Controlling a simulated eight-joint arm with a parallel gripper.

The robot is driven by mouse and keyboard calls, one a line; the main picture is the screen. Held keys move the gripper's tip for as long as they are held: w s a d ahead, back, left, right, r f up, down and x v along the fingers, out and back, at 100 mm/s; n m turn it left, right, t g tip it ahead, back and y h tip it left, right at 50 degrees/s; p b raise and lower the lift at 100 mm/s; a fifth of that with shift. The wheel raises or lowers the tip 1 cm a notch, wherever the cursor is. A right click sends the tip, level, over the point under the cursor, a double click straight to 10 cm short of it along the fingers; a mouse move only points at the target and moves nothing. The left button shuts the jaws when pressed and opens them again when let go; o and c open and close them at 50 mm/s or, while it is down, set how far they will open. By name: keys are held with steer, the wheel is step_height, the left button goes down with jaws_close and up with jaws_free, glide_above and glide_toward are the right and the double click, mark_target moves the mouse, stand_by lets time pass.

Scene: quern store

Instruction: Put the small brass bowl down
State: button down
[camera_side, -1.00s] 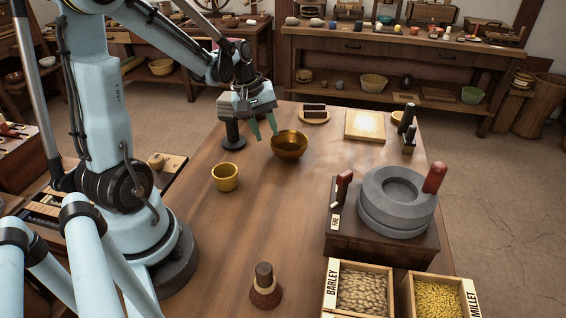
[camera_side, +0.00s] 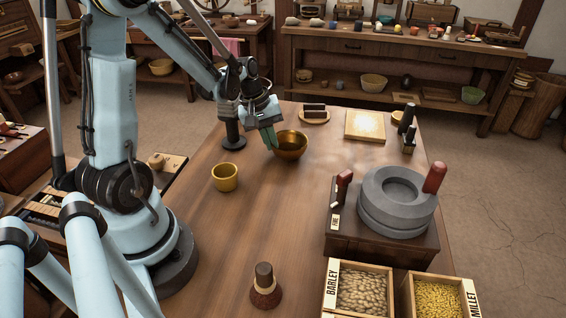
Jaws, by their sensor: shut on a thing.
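The small brass bowl (camera_side: 291,146) is upright at the far part of the wooden table. My gripper (camera_side: 271,137) is at its left rim, with its green fingers close together and shut on that rim. The bowl hides part of the fingertips. I cannot tell whether the bowl's base touches the table or hangs just above it.
A yellow metal cup (camera_side: 225,178) stands nearer and to the left. A dark stand (camera_side: 232,140) is just left of the gripper. A round wooden board (camera_side: 314,116) and a square pale board (camera_side: 365,125) lie behind. A grey quern (camera_side: 395,203) stands at right. The table's middle is clear.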

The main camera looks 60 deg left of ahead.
steer(key=shift+r, duration=0.15)
steer(key=shift+r, duration=0.6)
step_height(320, 180, up, 3)
steer(key=shift+f, duration=0.15)
steer(key=s+d+r, duration=0.1)
steer(key=d+r, duration=0.5)
steer(key=d, duration=0.4)
steer(key=w+m, duration=0.1)
steer(key=w, duration=1)
steer(key=f, duration=1)
steer(key=shift+a, duration=0.2)
steer(key=c, duration=1.3)
jaws_free()
steer(key=shift+f, duration=0.1)
